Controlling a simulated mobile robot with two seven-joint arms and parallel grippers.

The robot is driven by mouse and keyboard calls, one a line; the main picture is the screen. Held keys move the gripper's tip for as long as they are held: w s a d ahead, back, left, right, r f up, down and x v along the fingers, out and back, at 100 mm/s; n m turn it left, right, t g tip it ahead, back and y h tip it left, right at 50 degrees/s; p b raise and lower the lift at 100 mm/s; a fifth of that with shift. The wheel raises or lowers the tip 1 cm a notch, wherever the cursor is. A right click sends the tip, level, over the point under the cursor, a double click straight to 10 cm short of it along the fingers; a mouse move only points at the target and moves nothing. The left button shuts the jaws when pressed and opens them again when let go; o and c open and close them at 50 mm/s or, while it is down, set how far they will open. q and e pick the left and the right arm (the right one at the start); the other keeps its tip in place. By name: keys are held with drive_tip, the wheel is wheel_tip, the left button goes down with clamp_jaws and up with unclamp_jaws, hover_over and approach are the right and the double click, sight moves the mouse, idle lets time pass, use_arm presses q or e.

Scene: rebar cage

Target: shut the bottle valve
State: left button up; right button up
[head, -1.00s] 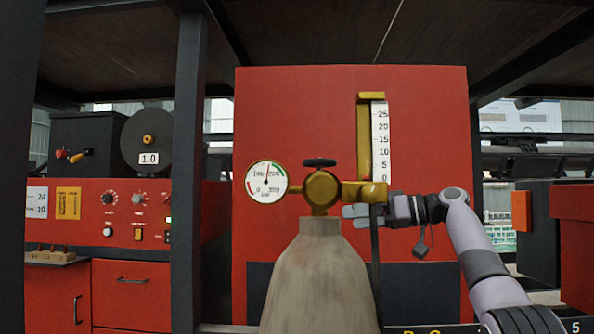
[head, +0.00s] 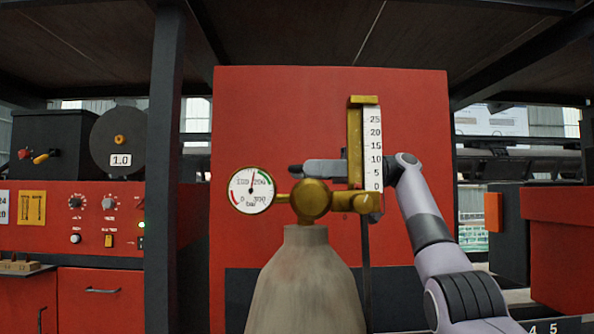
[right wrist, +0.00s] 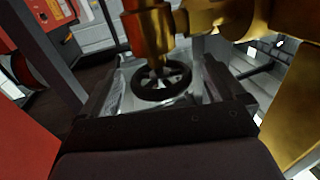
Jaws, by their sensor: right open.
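The grey gas bottle (head: 305,285) stands upright in front of the red panel. On its neck is a brass valve body (head: 312,203) with a round pressure gauge (head: 251,191) on its left. My right gripper (head: 316,168) is just above the brass body, reaching in from the right, and mostly covers the handwheel in the head view. In the right wrist view the black spoked handwheel (right wrist: 160,82) sits between the two open fingers (right wrist: 160,95), with gaps visible on both sides. My left gripper is not in view.
A brass-backed flow scale (head: 372,145) rises at the valve's right, close to my right wrist. A dark post (head: 163,180) stands left of the panel. A red console (head: 85,215) with knobs is further left.

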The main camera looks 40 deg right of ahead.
drive_tip(key=shift+x, duration=1.45)
drive_tip(key=c, duration=1)
drive_tip(key=shift+d+f+m+t+h+b, duration=0.1)
drive_tip(key=shift+f+m+t+h+b, duration=0.1)
drive_tip(key=shift+m+t+h+b, duration=1.1)
drive_tip(key=shift+w+d+r+m+t+h+b, duration=0.1)
drive_tip(key=shift+w+r+m+t+h+b, duration=0.05)
drive_tip(key=shift+m+t+h+b, duration=0.9)
drive_tip(key=shift+w+d+r+m+t+h, duration=0.1)
drive_tip(key=shift+m+t+h, duration=0.55)
drive_tip(key=shift+t+h, duration=0.3)
drive_tip(key=o, duration=1)
